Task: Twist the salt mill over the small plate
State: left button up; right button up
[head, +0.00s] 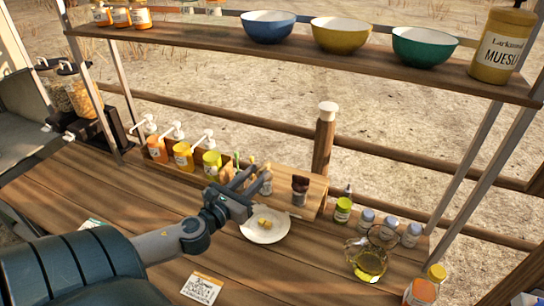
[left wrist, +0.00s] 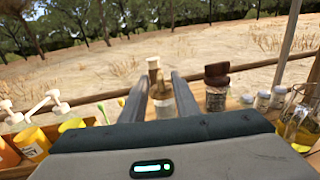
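My left gripper (head: 254,177) is open, its two fingers reaching over the back of the small plate toward the condiment box. A mill with a pale wooden top (left wrist: 154,66), apparently the salt mill, stands upright between the fingers in the left wrist view. In the head view the mill (head: 267,186) is partly hidden by the fingers. I cannot tell whether they touch it. A dark-topped mill (head: 300,188) stands to its right and also shows in the wrist view (left wrist: 216,88). The small white plate (head: 256,238) holds yellow pieces below the gripper. My right gripper is not in view.
Pump bottles (head: 183,156) stand left of the mills. A shelf (head: 300,58) with bowls runs above. The counter's left front is mostly clear.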

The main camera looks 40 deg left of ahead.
aim_at(269, 162)
pick_arm(q)
jog(key=w, duration=0.2)
jog(key=w+p, duration=0.1)
jog(key=w, duration=0.1)
jog(key=w+a+p, duration=0.1)
jog(key=w, duration=0.1)
jog(key=shift+w+r, duration=0.1)
jog(key=shift+w, duration=0.2)
jog(key=shift+w+p, duration=0.35)
jog(key=shift+w, duration=0.6)
grip_shut()
